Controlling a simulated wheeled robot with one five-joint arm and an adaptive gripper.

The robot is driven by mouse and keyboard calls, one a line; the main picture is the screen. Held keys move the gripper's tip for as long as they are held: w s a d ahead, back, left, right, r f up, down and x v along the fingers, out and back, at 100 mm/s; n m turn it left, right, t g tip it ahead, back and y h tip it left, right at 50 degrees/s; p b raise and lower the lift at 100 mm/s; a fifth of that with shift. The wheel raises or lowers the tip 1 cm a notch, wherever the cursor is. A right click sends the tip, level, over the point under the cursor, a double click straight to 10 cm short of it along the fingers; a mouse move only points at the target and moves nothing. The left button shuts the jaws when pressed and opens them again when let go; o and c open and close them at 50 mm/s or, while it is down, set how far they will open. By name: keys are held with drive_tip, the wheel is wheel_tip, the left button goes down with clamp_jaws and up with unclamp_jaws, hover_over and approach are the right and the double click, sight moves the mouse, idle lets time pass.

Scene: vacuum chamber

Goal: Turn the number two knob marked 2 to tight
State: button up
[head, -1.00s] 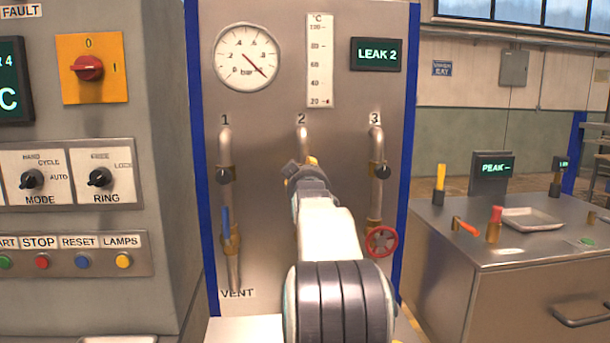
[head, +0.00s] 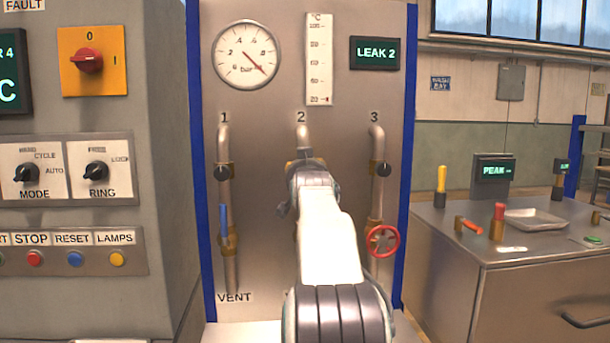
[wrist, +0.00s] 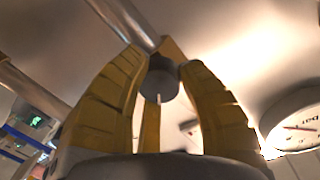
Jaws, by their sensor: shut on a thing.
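The number two knob (wrist: 160,80) is a dark round knob with a white pointer mark in the wrist view. The yellow fingers of my gripper (wrist: 161,66) stand on both sides of it and are shut on it. In the head view my arm hides this knob and most of my gripper. The label 2 (head: 301,117) and the top of its pipe (head: 302,137) show above my arm. The display (head: 376,53) reads LEAK 2.
Knob 1 (head: 222,171) and knob 3 (head: 384,170) sit on pipes at either side. Below them are a blue lever (head: 224,219) and a red handwheel (head: 383,241). A round gauge (head: 246,55) is above. A bench (head: 500,250) stands right.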

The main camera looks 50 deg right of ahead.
drive_tip(key=shift+r+m, duration=0.25)
drive_tip(key=shift+m, duration=0.45)
drive_tip(key=o, duration=1.2)
drive_tip(key=shift+w+f, duration=0.1)
drive_tip(key=shift+f, duration=0.1)
drive_tip(key=v, duration=1.2)
drive_tip(key=shift+d, duration=0.1)
